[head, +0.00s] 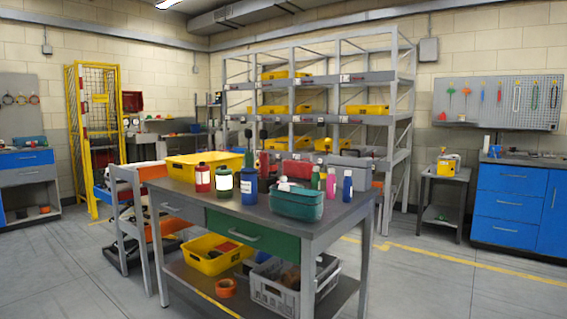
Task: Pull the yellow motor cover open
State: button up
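I cannot make out a yellow motor cover for certain. A small yellow machine (447,163) stands on a grey side stand at the right, too small to tell whether it has a cover or whether one is open. A tall yellow mesh frame (72,140) stands at the back left. No conveyor shows clearly; part of a grey and orange structure (126,180) is half hidden behind the workbench's left end. My gripper is not in view.
A grey workbench (262,205) with bottles, a yellow bin (202,175) and a green bag (297,205) fills the middle. Shelving (350,79) with yellow bins stands behind. Blue cabinets (508,205) stand right. Floor is clear at the right front and left front.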

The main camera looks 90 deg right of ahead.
aim_at(447, 168)
jog(key=z, duration=3.8)
jog(key=i+u, duration=0.1)
jog(key=i, duration=4.95)
jog(key=i+z, duration=0.1)
jog(key=i, duration=0.6)
jog(key=i+j+z, duration=0.1)
jog(key=i, duration=0.6)
